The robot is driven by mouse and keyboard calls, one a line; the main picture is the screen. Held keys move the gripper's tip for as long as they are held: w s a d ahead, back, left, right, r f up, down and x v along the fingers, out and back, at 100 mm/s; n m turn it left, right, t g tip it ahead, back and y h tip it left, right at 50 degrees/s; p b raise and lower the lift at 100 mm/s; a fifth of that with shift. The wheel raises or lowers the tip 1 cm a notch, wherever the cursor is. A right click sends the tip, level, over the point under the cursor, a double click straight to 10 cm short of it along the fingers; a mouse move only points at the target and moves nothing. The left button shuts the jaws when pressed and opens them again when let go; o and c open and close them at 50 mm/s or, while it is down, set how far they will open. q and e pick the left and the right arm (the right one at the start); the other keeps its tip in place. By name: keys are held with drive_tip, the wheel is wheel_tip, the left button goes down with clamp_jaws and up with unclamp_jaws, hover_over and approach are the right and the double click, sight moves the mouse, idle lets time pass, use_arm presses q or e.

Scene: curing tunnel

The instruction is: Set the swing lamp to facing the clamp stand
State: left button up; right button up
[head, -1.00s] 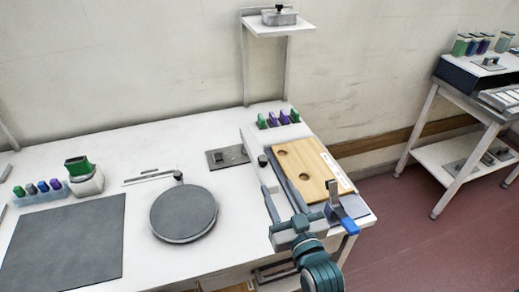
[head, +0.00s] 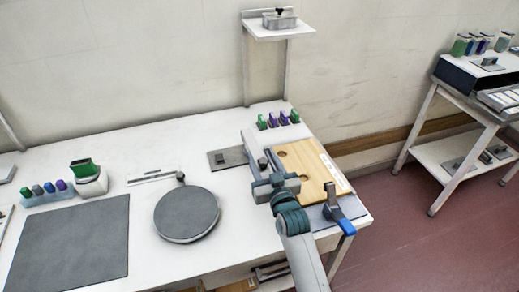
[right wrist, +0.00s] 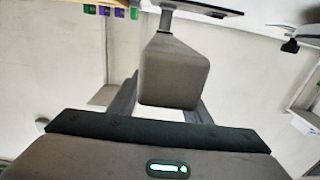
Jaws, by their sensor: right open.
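My right gripper (head: 264,168) is open in the head view, at the left edge of the wooden board, around or just above a small dark knob. In the right wrist view its two fingers (right wrist: 160,104) stand on either side of a grey tapered block (right wrist: 172,75) on a thin stem, with gaps, not closed on it. This block may be the swing lamp's handle; I cannot tell for sure. A round grey disc (head: 187,213) with a small post behind it lies mid-table. A blue-handled clamp (head: 341,214), possibly the clamp stand, stands at the front right corner. My left gripper is out of view.
The wooden board (head: 318,168) with two holes lies beside my right gripper. Several green and purple vials (head: 278,120) stand behind it. A grey mat (head: 70,245) covers the left of the table. A raised shelf (head: 280,33) stands at the back; another bench (head: 470,95) is far right.

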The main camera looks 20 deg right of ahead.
sight(260, 152)
drive_tip(key=shift+w, duration=1.5)
clamp_jaws()
